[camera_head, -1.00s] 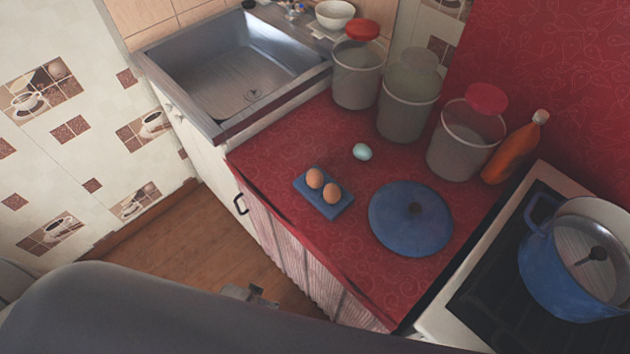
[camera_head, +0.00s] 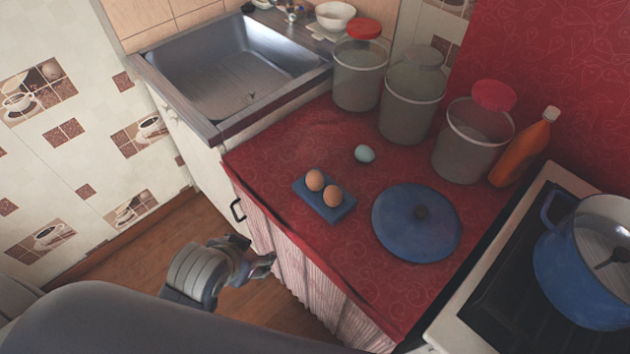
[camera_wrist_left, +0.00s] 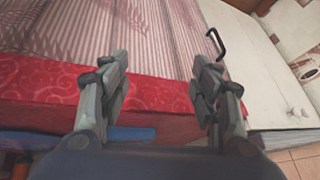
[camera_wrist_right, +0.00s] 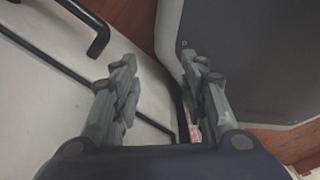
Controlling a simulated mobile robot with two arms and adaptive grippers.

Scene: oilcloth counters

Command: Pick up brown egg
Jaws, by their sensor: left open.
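Two brown eggs sit side by side on a small blue holder (camera_head: 340,212) on the red counter. One brown egg (camera_head: 314,180) is at the holder's left, the other brown egg (camera_head: 333,195) at its right. My left gripper (camera_head: 268,262) is beside the counter's front edge, below and to the left of the eggs, apart from them. In the left wrist view its fingers (camera_wrist_left: 160,92) are open and empty, facing the striped curtain and red cloth edge. My right gripper (camera_wrist_right: 157,90) shows only in its wrist view, fingers apart and empty.
A pale blue egg (camera_head: 365,154) lies behind the holder. A blue lid (camera_head: 400,240) lies right of it. Canisters (camera_head: 412,105) and an orange bottle (camera_head: 520,150) stand at the back. A sink (camera_head: 225,90) is left, a blue pot (camera_head: 575,275) on the stove right.

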